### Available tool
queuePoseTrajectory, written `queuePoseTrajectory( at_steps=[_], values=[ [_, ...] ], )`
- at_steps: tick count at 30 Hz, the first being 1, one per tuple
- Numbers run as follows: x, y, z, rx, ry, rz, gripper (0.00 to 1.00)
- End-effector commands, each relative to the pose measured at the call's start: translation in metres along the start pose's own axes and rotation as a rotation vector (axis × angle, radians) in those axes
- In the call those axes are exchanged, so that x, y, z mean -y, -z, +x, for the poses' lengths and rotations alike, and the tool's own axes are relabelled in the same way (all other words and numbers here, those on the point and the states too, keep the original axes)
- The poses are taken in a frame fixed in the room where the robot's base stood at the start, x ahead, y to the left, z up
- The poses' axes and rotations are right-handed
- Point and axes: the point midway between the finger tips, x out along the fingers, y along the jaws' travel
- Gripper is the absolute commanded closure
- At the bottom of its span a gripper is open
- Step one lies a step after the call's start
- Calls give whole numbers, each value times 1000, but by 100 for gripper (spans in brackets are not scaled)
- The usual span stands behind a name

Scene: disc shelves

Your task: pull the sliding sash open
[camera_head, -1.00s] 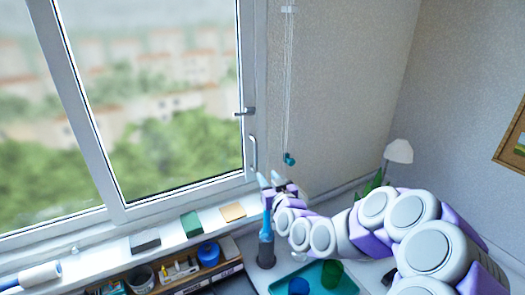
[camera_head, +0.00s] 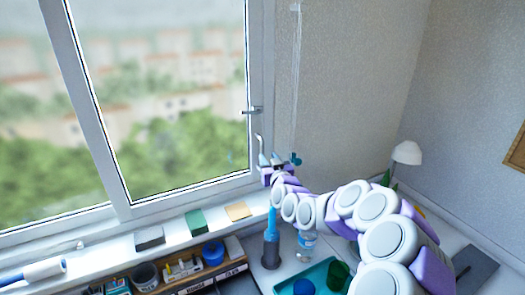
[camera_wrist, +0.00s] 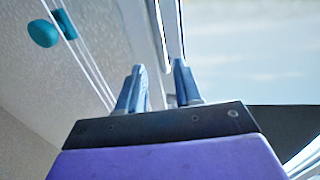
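The sliding sash (camera_head: 178,197) is the right-hand glass pane in a white frame, seen in the head view. A curved pull handle (camera_head: 259,143) is on its right upright, below a grey latch lever (camera_head: 253,111). My gripper (camera_head: 270,161) is just below the pull handle in this view, with its fingers pointing up. In the wrist view my gripper (camera_wrist: 159,83) has its two grey-blue fingers apart, with nothing visibly clamped between them. The white window frame (camera_wrist: 163,28) runs upward beyond the fingers. Whether a finger touches the handle cannot be told.
A blind cord with a teal knob (camera_head: 296,159) hangs just right of my gripper; the knob also shows in the wrist view (camera_wrist: 43,33). Small blocks lie on the sill.

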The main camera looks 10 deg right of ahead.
Motion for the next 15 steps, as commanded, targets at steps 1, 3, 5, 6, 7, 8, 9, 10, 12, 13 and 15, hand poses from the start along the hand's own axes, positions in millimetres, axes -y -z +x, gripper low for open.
queuePoseTrajectory(
  at_steps=[1,3,5,6,7,8,9,10,12,13,15],
  values=[
    [1,-1,6,-1,0,-2,65],
    [2,-2,14,-1,1,-2,65],
    [1,-1,20,-3,-1,-2,65],
    [1,0,25,-3,0,-4,65],
    [1,-1,28,-1,1,-4,65],
    [1,-2,31,0,2,-3,65],
    [2,-1,35,0,3,-3,65],
    [1,0,38,-2,1,-4,65],
    [1,0,46,-4,0,-4,65],
    [1,0,49,-3,1,-3,65],
    [1,-1,56,-1,0,-4,65]
  ],
)
